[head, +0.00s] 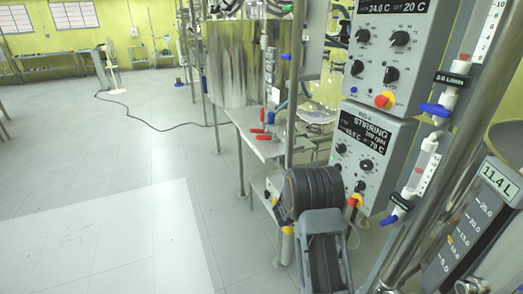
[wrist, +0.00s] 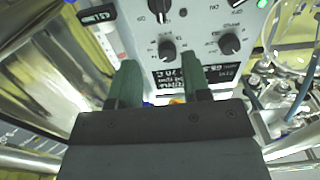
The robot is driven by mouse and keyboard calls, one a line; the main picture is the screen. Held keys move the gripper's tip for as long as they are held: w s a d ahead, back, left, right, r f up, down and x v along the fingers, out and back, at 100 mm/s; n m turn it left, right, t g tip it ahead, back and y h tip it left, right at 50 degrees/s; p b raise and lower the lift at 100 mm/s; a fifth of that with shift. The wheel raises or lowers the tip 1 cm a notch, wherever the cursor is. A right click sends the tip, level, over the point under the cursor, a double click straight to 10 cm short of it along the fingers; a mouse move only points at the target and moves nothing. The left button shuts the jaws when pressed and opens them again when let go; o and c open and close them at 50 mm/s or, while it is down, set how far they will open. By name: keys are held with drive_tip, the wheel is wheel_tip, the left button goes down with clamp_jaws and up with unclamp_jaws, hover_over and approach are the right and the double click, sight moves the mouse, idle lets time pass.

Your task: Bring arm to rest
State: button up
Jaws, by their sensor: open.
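My gripper (wrist: 158,74) shows in the wrist view, its two green fingers apart with nothing between them. Beyond the fingers is a grey control panel (wrist: 148,42) with black knobs, appearing upside down. In the head view my dark arm (head: 318,205) rises at the lower middle, in front of the reactor stand. There the gripper itself cannot be made out behind the arm. The stirring control box (head: 376,158) is right beside the arm in the picture. I cannot tell the exact gap between fingers and panel.
An upper control box (head: 398,50) and flow meters (head: 420,170) with blue valves stand at the right, among metal posts. A steel vessel (head: 232,65) and a red-handled valve (head: 262,135) are behind. The tiled floor (head: 90,200) at left is clear, apart from a black cable (head: 160,127).

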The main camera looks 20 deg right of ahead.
drive_tip(key=w+a+f+n+t+y, duration=0.4)
drive_tip(key=w+a+f+t+y, duration=0.1)
drive_tip(key=f+y, duration=0.2)
drive_tip(key=s+a+r+n+y+p, duration=0.1)
drive_tip(key=a+r+n+y+p, duration=0.15)
drive_tip(key=a+y, duration=0.35)
drive_tip(key=s+a+r+n+y+p, duration=0.1)
drive_tip(key=a+r+n+y, duration=0.15)
drive_tip(key=a, duration=0.45)
drive_tip(key=s+a+r+n+g+y+p, duration=0.45)
drive_tip(key=s+a+r+p, duration=0.35)
drive_tip(key=s+r, duration=0.45)
drive_tip(key=s+a+r+n+h+p, duration=0.1)
drive_tip(key=s+r+p, duration=0.2)
drive_tip(key=r, duration=0.5)
drive_tip(key=s+a+r+n+t+h+p, duration=0.1)
drive_tip(key=s+r+n+p, duration=0.1)
drive_tip(key=s+r, duration=0.4)
drive_tip(key=shift+s+a+r+p, duration=0.3)
drive_tip(key=shift+r+p, duration=0.3)
drive_tip(key=shift+r, duration=0.35)
